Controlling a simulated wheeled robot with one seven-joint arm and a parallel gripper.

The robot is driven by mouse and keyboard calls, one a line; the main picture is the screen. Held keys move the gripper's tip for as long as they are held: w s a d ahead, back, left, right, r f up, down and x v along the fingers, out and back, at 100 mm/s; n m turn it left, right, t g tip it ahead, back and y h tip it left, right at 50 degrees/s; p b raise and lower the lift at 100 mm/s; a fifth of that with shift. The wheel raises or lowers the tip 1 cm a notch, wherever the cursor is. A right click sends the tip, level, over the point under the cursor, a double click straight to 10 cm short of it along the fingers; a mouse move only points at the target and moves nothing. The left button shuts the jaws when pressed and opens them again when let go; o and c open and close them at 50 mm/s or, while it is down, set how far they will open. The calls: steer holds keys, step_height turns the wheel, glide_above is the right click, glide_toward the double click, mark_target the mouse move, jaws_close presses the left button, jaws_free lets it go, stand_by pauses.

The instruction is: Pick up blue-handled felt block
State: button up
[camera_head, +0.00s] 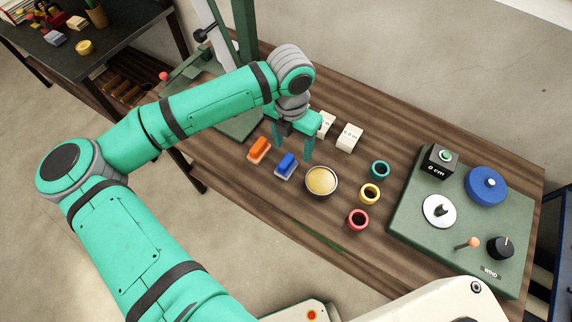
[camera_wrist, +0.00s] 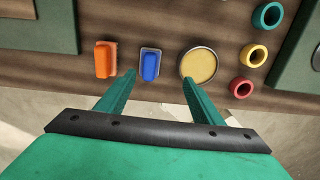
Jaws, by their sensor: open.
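The blue-handled felt block (camera_head: 286,165) lies on the wooden table between the orange-handled block and a round tin. It has a blue grip on a pale base. In the wrist view the blue-handled block (camera_wrist: 150,65) sits ahead of and between my open fingers, nearer the left fingertip. My gripper (camera_head: 293,148) is open and empty, close by the block in the head view. In the wrist view my gripper (camera_wrist: 158,78) shows both green fingers spread apart. Whether a finger touches the block cannot be told.
The orange-handled block (camera_head: 259,149) lies left of the blue one. The round tin (camera_head: 321,181) with tan contents is close on its right. Teal (camera_head: 380,169), yellow (camera_head: 369,194) and red (camera_head: 358,219) rings stand further right. White blocks (camera_head: 349,137) are behind. A green winding panel (camera_head: 462,220) fills the right.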

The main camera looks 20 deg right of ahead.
mark_target(286, 160)
steer(key=f, duration=0.1)
steer(key=a+f, duration=0.1)
steer(key=f, duration=0.2)
steer(key=shift+w+a+f, duration=0.2)
steer(key=shift+w+f, duration=0.1)
steer(key=shift+w, duration=0.1)
steer(key=shift+d+f, duration=0.2)
steer(key=shift+f, duration=0.35)
steer(key=shift+w+a+f, duration=0.1)
steer(key=shift+a+f, duration=0.05)
steer(key=shift+f, duration=1.15)
steer(key=shift+w+a+f, duration=0.1)
steer(key=shift+f, duration=1.15)
steer(key=c, duration=1.2)
